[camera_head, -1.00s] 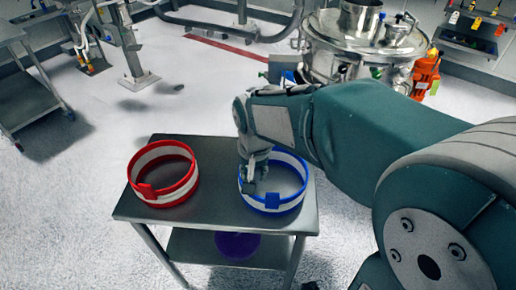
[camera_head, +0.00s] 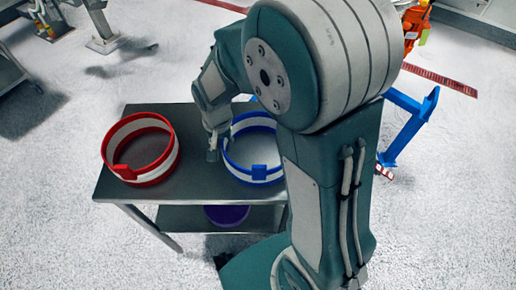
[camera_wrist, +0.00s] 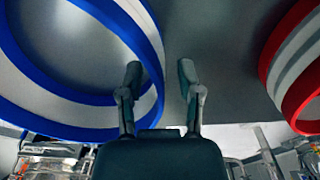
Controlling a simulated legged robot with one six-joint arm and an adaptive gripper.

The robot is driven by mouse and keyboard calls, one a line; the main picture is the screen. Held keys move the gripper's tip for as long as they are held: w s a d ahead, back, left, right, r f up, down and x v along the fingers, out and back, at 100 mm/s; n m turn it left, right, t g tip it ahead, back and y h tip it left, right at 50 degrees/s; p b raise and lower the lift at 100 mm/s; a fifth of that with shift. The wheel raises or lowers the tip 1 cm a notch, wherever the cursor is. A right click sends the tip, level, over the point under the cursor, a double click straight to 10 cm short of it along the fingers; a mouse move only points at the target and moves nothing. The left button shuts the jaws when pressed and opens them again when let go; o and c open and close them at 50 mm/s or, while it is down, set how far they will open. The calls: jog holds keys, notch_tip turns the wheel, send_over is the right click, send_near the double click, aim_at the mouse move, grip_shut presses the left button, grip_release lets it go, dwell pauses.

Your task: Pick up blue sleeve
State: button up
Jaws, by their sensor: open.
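The blue sleeve (camera_head: 262,173), a round blue-and-white band with a tab, stands on the right side of a small metal table (camera_head: 195,185). My arm hides part of its right side. My gripper (camera_head: 212,147) points down at the sleeve's left wall. In the wrist view the blue sleeve (camera_wrist: 75,97) fills the left side. My gripper (camera_wrist: 160,75) is open and empty there, and the sleeve's wall appears between its two fingers. I cannot tell how deep the fingertips reach or whether they touch the wall.
A red-and-white sleeve (camera_head: 139,148) stands on the table's left side; it shows at right in the wrist view (camera_wrist: 298,65). A purple bowl-like object (camera_head: 227,214) is on the lower shelf. A blue angled frame (camera_head: 408,125) stands right of my arm.

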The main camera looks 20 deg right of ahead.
notch_tip(320, 180, down, 4)
jog(key=shift+a+r, duration=0.1)
jog(key=shift+s, duration=0.1)
grip_shut()
jog(key=shift+r, duration=0.1)
